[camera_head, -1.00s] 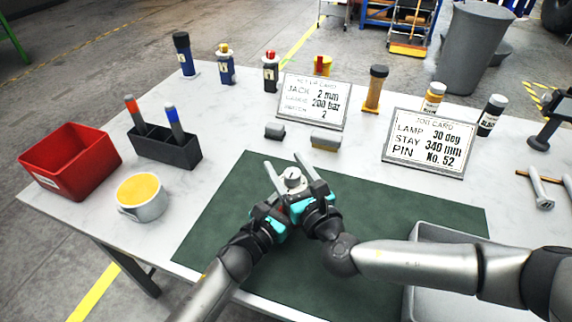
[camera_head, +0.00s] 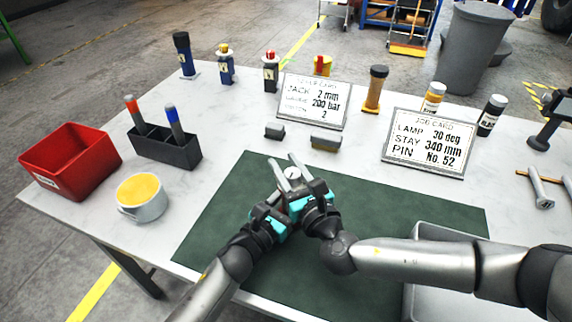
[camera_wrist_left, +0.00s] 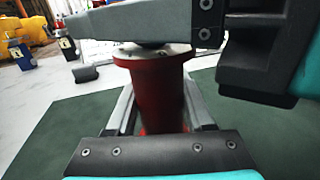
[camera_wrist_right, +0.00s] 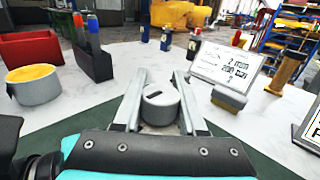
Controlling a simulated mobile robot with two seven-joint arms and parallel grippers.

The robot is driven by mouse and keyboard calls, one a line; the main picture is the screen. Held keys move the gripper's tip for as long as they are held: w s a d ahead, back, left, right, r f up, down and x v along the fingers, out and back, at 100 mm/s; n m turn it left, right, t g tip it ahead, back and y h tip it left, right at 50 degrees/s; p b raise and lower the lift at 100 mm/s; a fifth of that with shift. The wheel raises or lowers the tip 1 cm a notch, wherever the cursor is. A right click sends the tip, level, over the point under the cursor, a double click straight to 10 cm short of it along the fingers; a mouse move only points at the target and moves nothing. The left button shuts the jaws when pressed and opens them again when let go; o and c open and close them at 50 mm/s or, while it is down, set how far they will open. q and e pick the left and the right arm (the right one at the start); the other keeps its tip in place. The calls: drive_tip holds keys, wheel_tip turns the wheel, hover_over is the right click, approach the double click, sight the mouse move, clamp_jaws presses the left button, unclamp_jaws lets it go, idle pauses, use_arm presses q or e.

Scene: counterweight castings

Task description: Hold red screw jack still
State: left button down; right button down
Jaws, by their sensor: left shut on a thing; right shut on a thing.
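The red screw jack (camera_wrist_left: 158,90) stands upright over the green mat, a red cylinder with a pale top plate. Its round grey slotted head shows in the head view (camera_head: 292,174) and in the right wrist view (camera_wrist_right: 160,101). My left gripper (camera_wrist_left: 160,108) is shut on the red body, one finger on each side. My right gripper (camera_wrist_right: 159,92) is shut on the grey head from above the left one, its fingers along both sides.
The green mat (camera_head: 400,210) is mostly bare around my arms. Two small grey blocks (camera_head: 274,131) (camera_head: 325,143), a setup card (camera_head: 313,101) and a job card (camera_head: 429,141) stand beyond. A yellow-filled cup (camera_head: 141,197), black holder (camera_head: 165,148) and red bin (camera_head: 70,160) are left.

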drive_tip(key=m+h, duration=0.1)
drive_tip(key=h, duration=0.1)
drive_tip(key=m+t+h, duration=0.1)
drive_tip(key=m+h, duration=0.1)
drive_tip(key=shift+w+d+t+h, duration=0.15)
drive_tip(key=shift+d+t+h, duration=0.15)
drive_tip(key=shift+d, duration=0.1)
drive_tip(key=shift+c, duration=2.3)
unclamp_jaws()
drive_tip(key=s+d, duration=0.2)
drive_tip(key=s, duration=0.9)
drive_tip(key=shift+s, duration=0.4)
